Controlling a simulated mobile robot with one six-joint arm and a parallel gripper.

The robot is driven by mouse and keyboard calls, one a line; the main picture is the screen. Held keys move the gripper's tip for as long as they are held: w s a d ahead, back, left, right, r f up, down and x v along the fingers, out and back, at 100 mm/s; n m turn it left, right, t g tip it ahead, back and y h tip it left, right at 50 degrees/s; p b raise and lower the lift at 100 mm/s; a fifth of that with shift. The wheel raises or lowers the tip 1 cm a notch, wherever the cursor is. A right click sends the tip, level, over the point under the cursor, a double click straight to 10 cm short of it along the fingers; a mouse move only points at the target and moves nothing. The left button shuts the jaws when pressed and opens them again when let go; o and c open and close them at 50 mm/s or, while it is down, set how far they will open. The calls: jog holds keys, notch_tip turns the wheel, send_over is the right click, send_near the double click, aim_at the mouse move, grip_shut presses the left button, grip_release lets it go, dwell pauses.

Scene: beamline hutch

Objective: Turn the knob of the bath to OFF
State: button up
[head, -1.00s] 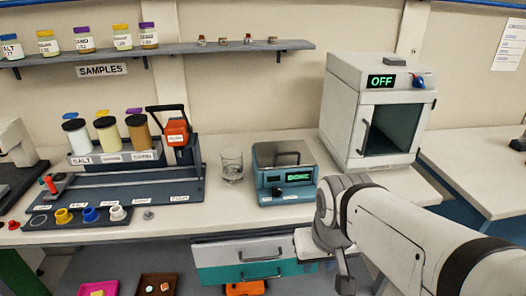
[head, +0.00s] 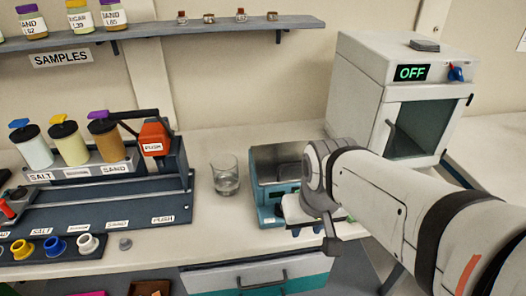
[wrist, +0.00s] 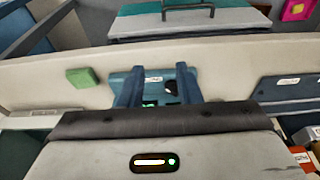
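The bath (head: 262,190) is a teal box with an open metal top on the bench, and my arm hides its right part and most of its front in the head view. In the wrist view, the bath (wrist: 153,72) shows its front with a pale label, a green-lit display (wrist: 149,104) and a dark round knob (wrist: 170,88). My gripper (wrist: 158,70) is open, with its two blue fingers spread over the bath's front. The knob appears between the fingers, nearer one of them; I cannot tell whether they touch it. The knob's setting is not readable.
A glass beaker (head: 225,178) stands just left of the bath. A white oven (head: 352,85) with an OFF display and a blue knob (head: 456,73) stands behind to the right. A dispenser rack (head: 100,200) is at left. A green block (wrist: 83,77) lies on the bench.

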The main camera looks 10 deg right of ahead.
jog(key=w+n+g+p, duration=0.1)
jog(key=w+n+p, duration=0.1)
jog(key=w+p, duration=0.1)
jog(key=w+a+f+n+p, duration=0.1)
jog(key=w+n+p, duration=0.2)
jog(key=w, duration=0.3)
jog(key=w+n+g+p, duration=0.1)
jog(key=w+n+p, duration=0.1)
jog(key=w+p, duration=0.3)
jog(key=shift+w+a+f+n+g, duration=0.15)
jog(key=shift+w+n+g, duration=0.15)
jog(key=shift+n, duration=0.1)
jog(key=shift+w+f, duration=0.1)
jog(key=shift+f, duration=0.4)
notch_tip(320, 180, down, 8)
jog(key=b, duration=0.5)
jog(key=shift+r, duration=0.25)
